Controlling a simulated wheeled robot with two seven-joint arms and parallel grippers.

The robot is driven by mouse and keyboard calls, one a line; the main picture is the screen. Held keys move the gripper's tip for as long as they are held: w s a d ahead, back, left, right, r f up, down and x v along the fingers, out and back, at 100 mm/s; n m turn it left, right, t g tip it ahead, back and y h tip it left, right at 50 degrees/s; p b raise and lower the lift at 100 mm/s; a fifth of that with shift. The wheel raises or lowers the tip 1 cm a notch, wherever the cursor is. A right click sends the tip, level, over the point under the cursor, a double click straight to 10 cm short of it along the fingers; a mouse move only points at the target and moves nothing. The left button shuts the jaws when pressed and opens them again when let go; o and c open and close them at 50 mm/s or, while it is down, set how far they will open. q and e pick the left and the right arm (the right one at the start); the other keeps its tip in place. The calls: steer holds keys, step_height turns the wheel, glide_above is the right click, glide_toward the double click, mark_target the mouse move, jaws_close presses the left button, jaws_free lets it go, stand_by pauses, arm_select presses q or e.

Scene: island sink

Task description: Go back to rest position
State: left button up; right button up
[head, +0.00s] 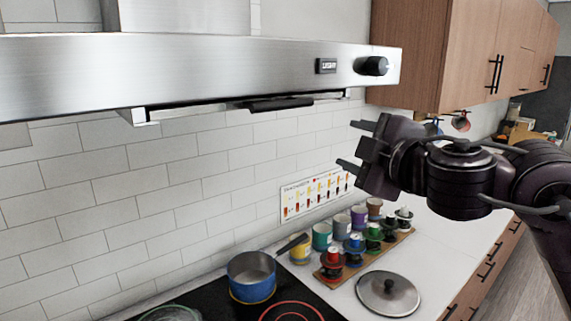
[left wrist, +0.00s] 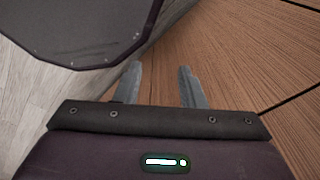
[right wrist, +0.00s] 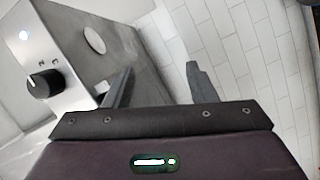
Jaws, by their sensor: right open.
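My right gripper (head: 350,145) is raised in front of the tiled wall at the right of the head view, below the range hood's knob end. Its fingers point left, apart and empty. In the right wrist view the same gripper (right wrist: 158,85) has a clear gap between its fingers, with the hood and white tiles behind. My left gripper (left wrist: 161,83) is out of the head view. In the left wrist view its fingers are apart with nothing between them, facing brown wood panels.
The steel range hood (head: 200,75) is close above the right gripper. Wall cabinets (head: 455,50) hang at the right.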

steer(key=s+f+m+g+h, duration=0.1)
steer(key=s+f+m, duration=0.15)
steer(key=f, duration=0.65)
steer(key=s+d+f+m+g+h, duration=0.15)
steer(key=f+m, duration=0.25)
steer(key=f, duration=0.6)
steer(key=s+a+f+m+g+h, duration=0.1)
steer(key=f+m+g+h, duration=0.15)
steer(key=f, duration=0.65)
steer(key=s+d+f+m+g+h, duration=0.1)
steer(key=s+d+f+m+g, duration=0.25)
steer(key=s+f, duration=0.6)
steer(key=s+d+f+m+g, duration=0.3)
steer(key=s+f+g, duration=0.1)
steer(key=s+f, duration=0.6)
steer(key=s+f+g+b, duration=0.1)
steer(key=s+f+b, duration=0.1)
steer(key=f, duration=1.5)
steer(key=s+f+b, duration=0.1)
steer(key=f+b, duration=0.1)
steer(key=f, duration=1.5)
steer(key=s+d+f+g+b, duration=0.1)
steer(key=s+d+f+b, duration=0.2)
steer(key=s+f, duration=1.6)
step_height(320, 180, down, 2)
steer(key=shift+s+d, duration=0.35)
steer(key=shift+d, duration=0.1)
